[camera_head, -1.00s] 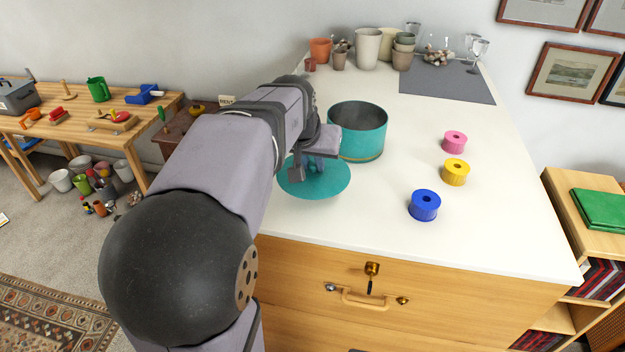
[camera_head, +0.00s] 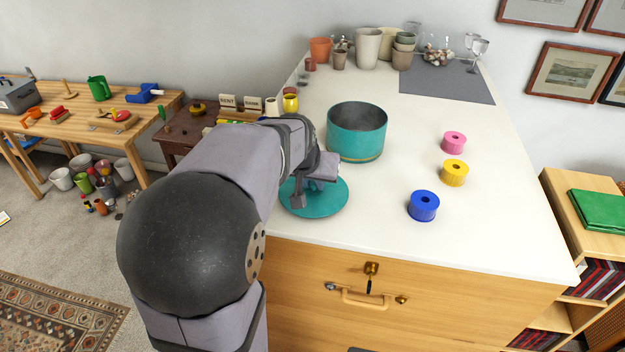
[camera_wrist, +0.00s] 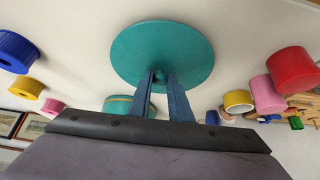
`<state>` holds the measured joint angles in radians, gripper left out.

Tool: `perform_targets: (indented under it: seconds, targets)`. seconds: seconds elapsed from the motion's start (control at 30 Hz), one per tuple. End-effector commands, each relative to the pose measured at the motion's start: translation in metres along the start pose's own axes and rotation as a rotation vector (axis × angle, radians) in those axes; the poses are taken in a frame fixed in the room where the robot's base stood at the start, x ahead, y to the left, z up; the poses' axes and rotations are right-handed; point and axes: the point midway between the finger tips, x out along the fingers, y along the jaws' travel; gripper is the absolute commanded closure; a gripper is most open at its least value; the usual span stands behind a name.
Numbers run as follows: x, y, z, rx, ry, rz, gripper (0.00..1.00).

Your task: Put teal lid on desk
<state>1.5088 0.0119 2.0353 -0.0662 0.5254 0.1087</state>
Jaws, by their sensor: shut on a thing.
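The teal lid (camera_head: 330,203) is a flat round disc over the front left of the white-topped desk (camera_head: 470,225). My gripper (camera_head: 312,186) is above it, shut on its small central knob. The wrist view shows both fingers (camera_wrist: 161,76) pinching the knob of the lid (camera_wrist: 162,45). The lid looks roughly level and very low over the white top; I cannot tell whether it touches. The open teal pot (camera_head: 357,135) stands just behind the lid. My arm hides part of the desk's left edge.
Blue (camera_head: 423,206), yellow (camera_head: 455,173) and pink (camera_head: 454,142) spools stand to the right. Cups and glasses fill the back beside a grey mat (camera_head: 445,84). The white top between lid and blue spool is clear. A brown side table (camera_head: 181,133) stands left.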

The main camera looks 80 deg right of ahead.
Motion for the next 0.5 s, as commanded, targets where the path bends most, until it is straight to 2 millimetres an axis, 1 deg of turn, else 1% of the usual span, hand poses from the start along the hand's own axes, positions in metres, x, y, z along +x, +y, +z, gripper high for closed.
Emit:
perform_targets:
  seconds: [0.17,0.2,0.23,0.27,0.5]
  targets:
    - [0.0042,0.0000,0.0025,0.000,0.001,0.000,1.00]
    - [0.0030,0.0000,0.0019,0.000,0.000,0.000,0.73]
    - [0.0029,0.0000,0.0018,0.000,0.000,0.000,0.65]
    - [0.0029,0.0000,0.0018,0.000,0.000,0.000,0.63]
    - [0.0027,0.0000,0.0018,0.000,0.000,0.000,0.63]
